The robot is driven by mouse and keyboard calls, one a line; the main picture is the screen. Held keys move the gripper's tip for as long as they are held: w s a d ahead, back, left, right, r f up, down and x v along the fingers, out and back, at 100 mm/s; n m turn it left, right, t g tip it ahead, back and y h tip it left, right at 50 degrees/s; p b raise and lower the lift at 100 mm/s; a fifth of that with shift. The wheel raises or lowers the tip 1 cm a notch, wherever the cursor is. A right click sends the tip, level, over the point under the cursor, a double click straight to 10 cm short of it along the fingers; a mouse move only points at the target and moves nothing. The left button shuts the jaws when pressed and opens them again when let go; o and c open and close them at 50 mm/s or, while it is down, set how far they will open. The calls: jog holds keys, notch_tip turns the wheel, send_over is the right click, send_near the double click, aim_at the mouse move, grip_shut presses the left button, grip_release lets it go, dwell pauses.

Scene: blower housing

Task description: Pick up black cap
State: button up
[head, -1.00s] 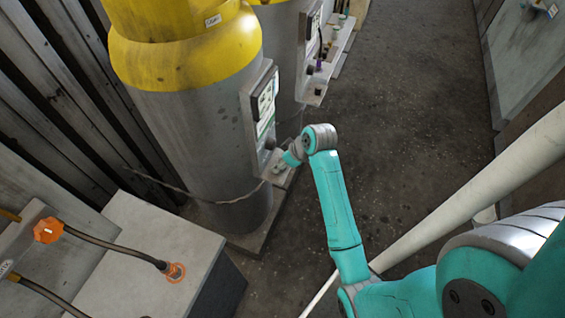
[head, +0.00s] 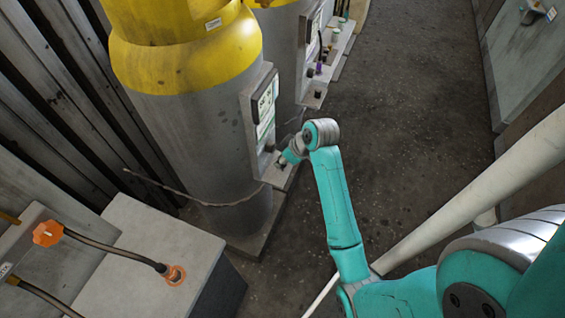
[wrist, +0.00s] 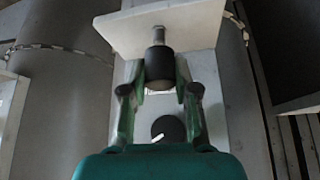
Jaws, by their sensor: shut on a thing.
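The black cap (wrist: 159,62) is a small dark cylinder on the end of a short metal stem at a pale ledge in the wrist view. The green fingers of my gripper (wrist: 160,78) are closed around it, one on each side. In the head view my gripper (head: 282,162) is small, at the ledge (head: 279,177) on the front of the nearest cylinder. The cap cannot be made out there. The stem still reaches the ledge.
A dark round knob (wrist: 168,129) with a white mark sits on the panel close to my fingers. The large grey and yellow cylinder (head: 195,110) stands beside my gripper, with a thin cable around it. A grey box (head: 150,245) is at lower left.

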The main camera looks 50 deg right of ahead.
jog(key=s+d, duration=0.2)
jog(key=s, duration=1.5)
jog(key=shift+s+d+r, duration=0.3)
jog(key=shift+s+d, duration=0.1)
